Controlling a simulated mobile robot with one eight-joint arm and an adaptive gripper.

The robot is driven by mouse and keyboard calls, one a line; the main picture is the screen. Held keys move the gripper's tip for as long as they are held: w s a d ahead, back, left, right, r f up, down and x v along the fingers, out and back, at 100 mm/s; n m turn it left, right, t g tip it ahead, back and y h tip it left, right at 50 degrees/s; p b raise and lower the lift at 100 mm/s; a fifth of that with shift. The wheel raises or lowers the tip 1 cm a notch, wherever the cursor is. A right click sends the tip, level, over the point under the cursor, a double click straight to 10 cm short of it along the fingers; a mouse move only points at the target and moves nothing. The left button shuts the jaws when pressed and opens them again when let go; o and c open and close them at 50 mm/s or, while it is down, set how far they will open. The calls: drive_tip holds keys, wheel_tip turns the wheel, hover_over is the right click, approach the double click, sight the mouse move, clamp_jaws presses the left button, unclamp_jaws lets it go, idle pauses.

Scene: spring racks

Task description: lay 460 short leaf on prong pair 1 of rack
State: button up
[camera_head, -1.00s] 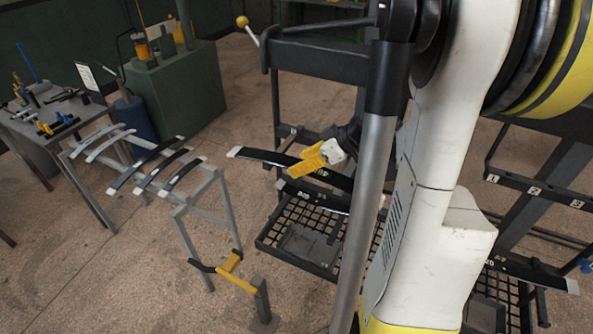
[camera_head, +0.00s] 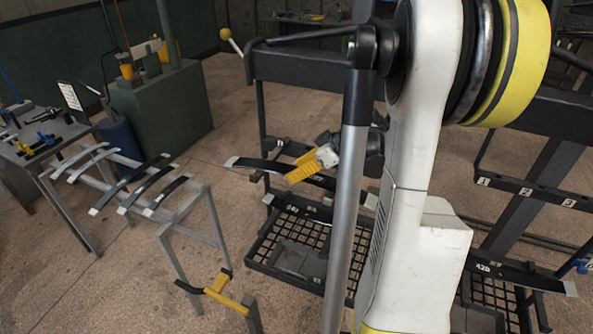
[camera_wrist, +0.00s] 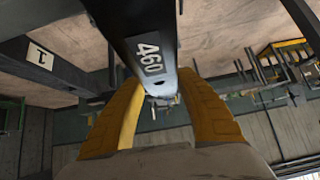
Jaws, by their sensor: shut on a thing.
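My gripper (camera_head: 305,170) has yellow fingers and is shut on the 460 short leaf (camera_head: 256,166), a dark curved strip with a pale left tip. In the wrist view the leaf (camera_wrist: 146,38) runs between the two fingers, its white 460 marking facing the camera. The leaf is held roughly level at the left part of the dark rack (camera_head: 300,68). My arm hides part of its right side. A white plate marked 1 (camera_wrist: 40,56) sits on a dark bar left of the leaf in the wrist view. Whether the leaf touches any prong cannot be told.
Another dark leaf (camera_head: 312,211) lies below the held one, above a mesh basket (camera_head: 262,250). A leaf marked 420 (camera_head: 520,274) is at lower right. Plates 1, 2, 3 mark a right-hand bar (camera_head: 525,190). A grey stand (camera_head: 205,207) holds several leaves at left.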

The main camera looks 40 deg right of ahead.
idle(0.3)
drive_tip(key=o, duration=1.3)
drive_tip(key=shift+o, duration=0.2)
drive_tip(key=shift+f, duration=0.1)
drive_tip(key=v, duration=1.2)
drive_tip(key=w+a+f+m+g+b, duration=0.1)
drive_tip(key=a+f+b, duration=0.2)
drive_tip(key=a, duration=0.3)
drive_tip(key=a+f+g+h+b, duration=0.1)
drive_tip(key=a+f+b, duration=0.15)
drive_tip(key=a, duration=0.35)
drive_tip(key=w+a+f+m+g+b, duration=0.1)
drive_tip(key=a+f+b, duration=0.2)
drive_tip(key=a, duration=0.3)
drive_tip(key=s+a+f+m+t+h+b, duration=0.1)
drive_tip(key=s+a+f+b, duration=0.2)
drive_tip(key=a, duration=0.4)
drive_tip(key=s+a+f+m+t+h+b, duration=0.1)
drive_tip(key=s+a+f+b, duration=0.2)
drive_tip(key=a+f, duration=0.3)
drive_tip(key=shift+a+f+h+b, duration=0.2)
drive_tip(key=shift+a+h+b, duration=0.1)
drive_tip(key=shift+a+b, duration=0.55)
